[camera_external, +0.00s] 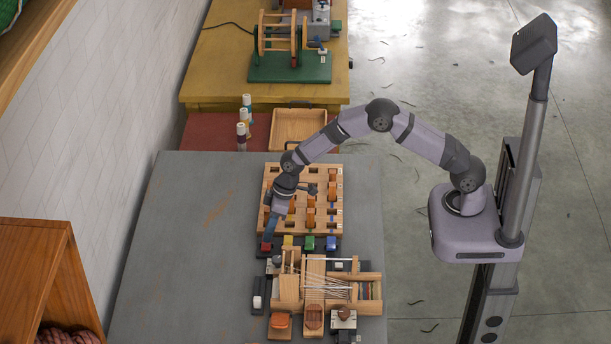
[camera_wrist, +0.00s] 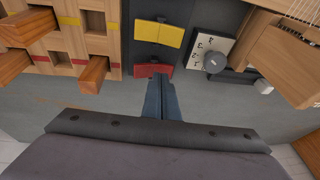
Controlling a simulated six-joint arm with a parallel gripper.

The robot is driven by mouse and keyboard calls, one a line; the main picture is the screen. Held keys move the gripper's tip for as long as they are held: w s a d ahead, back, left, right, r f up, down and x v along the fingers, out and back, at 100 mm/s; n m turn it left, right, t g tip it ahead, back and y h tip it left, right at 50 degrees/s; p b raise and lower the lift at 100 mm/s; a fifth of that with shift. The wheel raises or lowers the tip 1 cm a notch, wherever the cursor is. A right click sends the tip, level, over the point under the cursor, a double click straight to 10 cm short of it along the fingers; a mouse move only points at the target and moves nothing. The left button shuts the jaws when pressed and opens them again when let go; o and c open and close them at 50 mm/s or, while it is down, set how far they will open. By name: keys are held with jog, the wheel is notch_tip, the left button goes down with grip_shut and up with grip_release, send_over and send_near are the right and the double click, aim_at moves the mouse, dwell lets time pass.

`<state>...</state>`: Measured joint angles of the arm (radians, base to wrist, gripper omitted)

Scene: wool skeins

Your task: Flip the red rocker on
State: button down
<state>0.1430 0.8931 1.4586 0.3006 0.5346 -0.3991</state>
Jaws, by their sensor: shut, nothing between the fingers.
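The red rocker (camera_external: 266,246) is at the left end of a row of coloured rockers on a dark panel. In the wrist view the red rocker (camera_wrist: 146,70) lies just beyond my fingertips, and its right part is partly covered by them. My gripper (camera_external: 268,239) points down over it, shut and empty; the closed fingers also show in the wrist view (camera_wrist: 161,78). I cannot tell whether the tips touch the rocker or which way it is tilted. The yellow rocker (camera_wrist: 158,30) sits beside it, also seen outside (camera_external: 288,240).
Green (camera_external: 309,242) and blue (camera_external: 331,243) rockers continue the row. A wooden pegged board (camera_external: 328,178) lies behind. A small loom (camera_external: 335,290) and a knob on a white dial (camera_wrist: 214,61) stand close by. The grey table (camera_external: 185,240) is clear on the left.

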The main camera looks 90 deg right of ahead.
notch_tip(320, 180, up, 4)
jog(key=shift+r+p, duration=0.1)
jog(key=shift+p, duration=0.75)
notch_tip(320, 180, up, 9)
jog(key=s+a+b, duration=0.2)
jog(key=s+b, duration=0.1)
jog(key=shift+f, duration=0.2)
jog(key=shift+w+d, duration=0.1)
jog(key=s+f+m+g, duration=0.25)
jog(key=s+f, duration=0.55)
jog(key=s, duration=0.5)
jog(key=s+a+r+n, duration=0.1)
jog(key=s+r, duration=0.1)
jog(key=s, duration=0.7)
jog(key=s+a+r+n+h, duration=0.1)
jog(key=s+r, duration=0.2)
jog(key=s, duration=0.6)
jog(key=shift+a+r+g, duration=0.15)
jog(key=shift+a+g, duration=0.05)
jog(key=shift+g, duration=0.25)
